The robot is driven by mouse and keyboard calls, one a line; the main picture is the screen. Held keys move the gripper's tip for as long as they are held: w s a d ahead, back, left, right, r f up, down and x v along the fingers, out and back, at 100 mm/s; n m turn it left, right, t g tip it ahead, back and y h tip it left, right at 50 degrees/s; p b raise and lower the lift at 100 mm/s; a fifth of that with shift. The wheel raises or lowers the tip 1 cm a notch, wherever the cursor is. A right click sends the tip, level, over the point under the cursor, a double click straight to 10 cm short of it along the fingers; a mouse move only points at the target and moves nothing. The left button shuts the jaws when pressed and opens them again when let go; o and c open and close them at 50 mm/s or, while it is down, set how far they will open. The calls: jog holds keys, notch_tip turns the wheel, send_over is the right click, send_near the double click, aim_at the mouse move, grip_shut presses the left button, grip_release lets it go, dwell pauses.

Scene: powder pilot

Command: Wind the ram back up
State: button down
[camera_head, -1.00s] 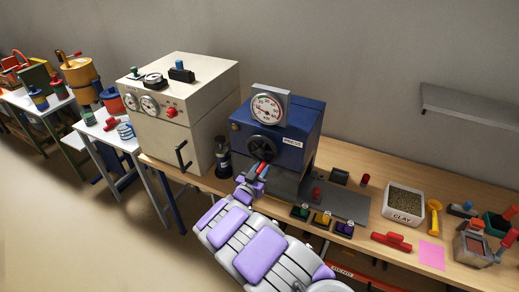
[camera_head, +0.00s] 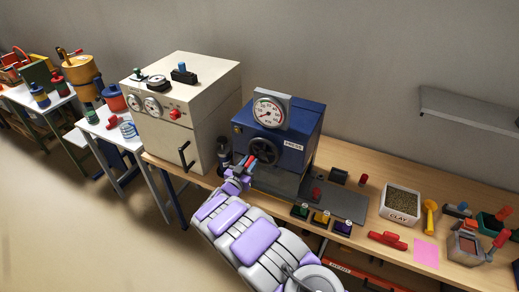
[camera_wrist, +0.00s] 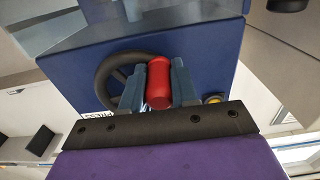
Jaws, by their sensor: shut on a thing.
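The blue press (camera_head: 296,150) stands on the wooden bench with a round dial gauge (camera_head: 268,113) on top. Its black handwheel (camera_head: 265,151) is on the front face and also shows in the wrist view (camera_wrist: 103,86). The wheel's red handle (camera_wrist: 159,83) sits between the two blue-grey fingers of my gripper (camera_wrist: 157,88), which is shut on it. In the head view my gripper (camera_head: 243,168) is at the lower left of the wheel. I cannot make out the ram.
A cream cabinet (camera_head: 190,110) with knobs and a black handle stands close left of the press. A dark cylinder (camera_head: 223,150) stands between them.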

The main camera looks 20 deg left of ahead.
aim_at(251, 151)
jog(key=shift+d+r, duration=0.1)
jog(key=shift+r, duration=0.1)
jog(key=r+p, duration=0.1)
jog(key=a+r+p, duration=0.1)
jog(key=p, duration=0.1)
jog(key=shift+w+a+r, duration=0.15)
jog(key=shift+a+r, duration=0.15)
jog(key=shift+r, duration=0.1)
jog(key=shift+f, duration=0.1)
jog(key=shift+d, duration=0.1)
